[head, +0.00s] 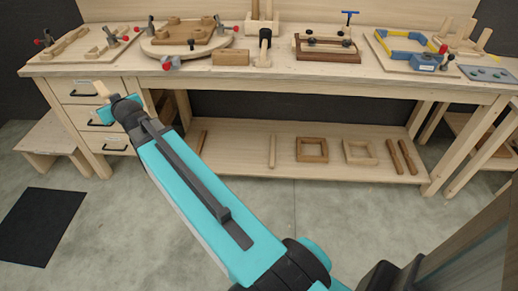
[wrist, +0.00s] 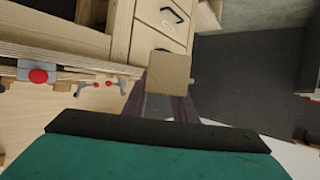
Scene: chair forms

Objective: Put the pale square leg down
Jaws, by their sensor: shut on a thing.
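My gripper (head: 110,100) is shut on the pale square leg (head: 102,89) and holds it up in front of the bench's drawer unit, clear of the floor. In the wrist view the leg (wrist: 168,72) shows as a pale square end beyond the dark fingers (wrist: 167,105). The rest of the leg is hidden behind the fingers and wrist.
The workbench (head: 230,72) carries clamps, boards and jigs on its top. A low stool (head: 52,142) and a black mat (head: 38,225) are at left.

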